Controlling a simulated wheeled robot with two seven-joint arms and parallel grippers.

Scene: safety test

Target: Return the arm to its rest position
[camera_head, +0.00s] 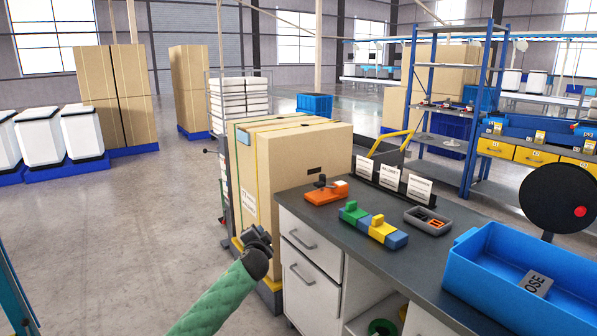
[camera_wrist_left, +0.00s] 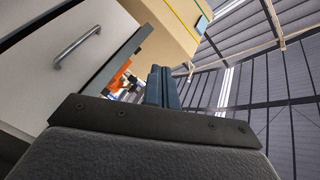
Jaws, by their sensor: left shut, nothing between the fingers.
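My left arm, in a green sleeve, comes in from the bottom in the head view. My left gripper (camera_head: 258,238) is beside the workbench's drawer front, left of the bench and below its top, in front of the tall cardboard box. In the left wrist view the dark fingers (camera_wrist_left: 163,88) are together, with nothing between them. The drawer front and its handle (camera_wrist_left: 77,47) show at the left in that view. My right gripper is not in view.
The grey workbench (camera_head: 300,215) holds an orange block piece (camera_head: 326,192), coloured blocks (camera_head: 373,225), a small grey tray (camera_head: 427,220) and a blue bin (camera_head: 475,258). A cardboard box (camera_head: 300,165) stands behind the gripper. Open floor (camera_head: 120,230) lies to the left.

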